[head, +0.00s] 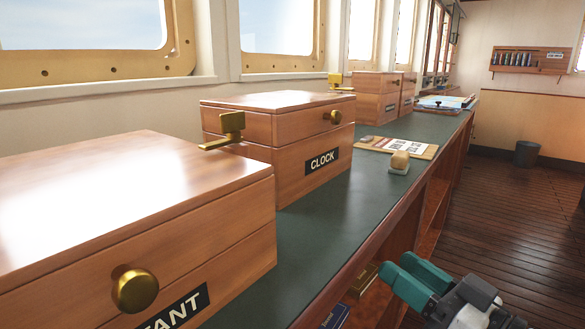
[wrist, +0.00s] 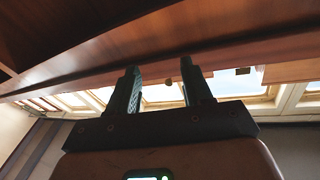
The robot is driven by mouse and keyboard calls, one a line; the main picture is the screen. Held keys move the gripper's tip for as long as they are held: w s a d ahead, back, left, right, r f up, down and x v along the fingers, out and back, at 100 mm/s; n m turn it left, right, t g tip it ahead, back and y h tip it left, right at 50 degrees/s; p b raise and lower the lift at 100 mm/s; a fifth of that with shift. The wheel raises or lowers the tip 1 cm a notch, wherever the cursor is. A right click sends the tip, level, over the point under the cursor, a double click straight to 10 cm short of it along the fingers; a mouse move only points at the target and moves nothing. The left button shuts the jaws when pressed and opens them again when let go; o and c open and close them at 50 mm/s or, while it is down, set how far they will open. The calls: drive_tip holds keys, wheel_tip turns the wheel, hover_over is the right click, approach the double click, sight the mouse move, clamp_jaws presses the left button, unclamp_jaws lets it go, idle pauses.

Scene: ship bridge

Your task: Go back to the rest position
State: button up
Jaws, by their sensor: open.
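My gripper (head: 418,278) is at the lower right of the head view, beside the front edge of the long counter and over the floor side. Its two teal fingers are apart with nothing between them. In the wrist view the gripper (wrist: 162,82) shows both fingers spread and empty, pointing towards the wooden counter edge (wrist: 130,62). The wrist view appears upside down, with windows below the counter edge.
A wooden box labelled CLOCK (head: 290,185) and a nearer box, its label partly cut off (head: 200,230), stand shut on the green counter top (head: 340,215). A stamp-like knob (head: 399,163) lies farther along. Shelves open below the counter.

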drive_tip(key=s+d+f+m+g+h, duration=0.1)
drive_tip(key=s+f+g+h, duration=0.1)
drive_tip(key=f, duration=0.7)
drive_tip(key=s+d+f+m+g+h, duration=0.1)
drive_tip(key=s+f+g+h, duration=0.15)
drive_tip(key=f, duration=0.65)
drive_tip(key=s+d+f+m+g+h, duration=0.25)
drive_tip(key=s+d+f+g, duration=0.25)
drive_tip(key=s+f, duration=0.6)
drive_tip(key=s+d+f+m+g+h, duration=0.1)
drive_tip(key=s+d+f+g+h, duration=0.35)
drive_tip(key=s+f, duration=0.7)
wheel_tip(320, 180, up, 30)
drive_tip(key=s+p, duration=0.1)
drive_tip(key=p, duration=2.7)
drive_tip(key=shift+s+g, duration=0.3)
drive_tip(key=shift+s, duration=0.05)
drive_tip(key=shift+a+n, duration=0.1)
drive_tip(key=shift+n, duration=0.15)
